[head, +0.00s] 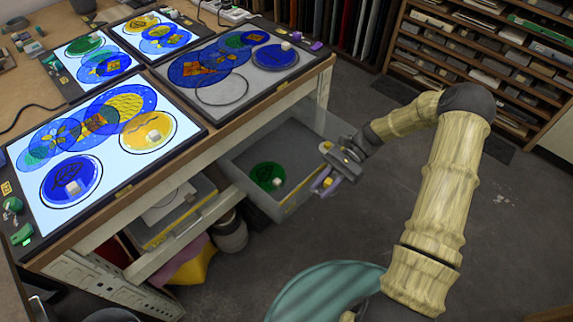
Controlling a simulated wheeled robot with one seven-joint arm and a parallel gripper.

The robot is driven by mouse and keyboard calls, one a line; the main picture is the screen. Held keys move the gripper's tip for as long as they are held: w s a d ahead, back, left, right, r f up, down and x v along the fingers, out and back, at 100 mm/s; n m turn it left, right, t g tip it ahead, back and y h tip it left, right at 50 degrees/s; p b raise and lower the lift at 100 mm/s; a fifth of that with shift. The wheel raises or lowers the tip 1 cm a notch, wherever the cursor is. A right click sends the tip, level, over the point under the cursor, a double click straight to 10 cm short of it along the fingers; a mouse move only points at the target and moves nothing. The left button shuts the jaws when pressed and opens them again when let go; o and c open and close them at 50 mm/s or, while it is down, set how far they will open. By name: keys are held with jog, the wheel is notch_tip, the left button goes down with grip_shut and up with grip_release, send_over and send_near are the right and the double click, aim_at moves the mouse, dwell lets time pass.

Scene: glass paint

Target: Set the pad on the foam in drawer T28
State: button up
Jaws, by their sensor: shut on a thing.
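My gripper (327,166) is over the right side of an open grey drawer (243,194). It appears shut on a small purple and yellow piece (324,181), which I take to be the pad; its outline is hard to separate from the fingers. In the drawer lies a green disc (264,171) with a small white block (278,182) on it, left of my gripper and apart from it. The drawer's floor looks grey; I cannot make out the foam's edges or read a drawer label.
Lit panels with coloured glass discs (150,136) cover the bench above the drawer. Another open drawer (172,218) holds papers at the lower left. A teal round top (325,290) stands in front. Shelves (500,70) line the back right. The floor right of my arm is clear.

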jog(key=s+d+f+n+g+h, duration=0.2)
jog(key=s+d+f+n+h, duration=0.1)
jog(key=s+d+n+h, duration=0.4)
jog(key=s+d+f+n+g+h, duration=0.25)
jog(key=d+n+h, duration=0.2)
jog(key=d, duration=0.35)
jog(key=d+r+n+t+h, duration=0.3)
jog(key=d+n+t+h, duration=0.3)
jog(key=d+n, duration=0.1)
jog(key=d+r+n+t+h+b, duration=0.1)
jog(key=d+r+n+t+h, duration=0.3)
jog(key=d+n+t+h, duration=0.2)
jog(key=shift+w+d+r+n+b, duration=0.2)
jog(key=shift+w+d+n+b, duration=0.1)
jog(key=shift+d+n, duration=0.45)
jog(key=shift+t, duration=0.25)
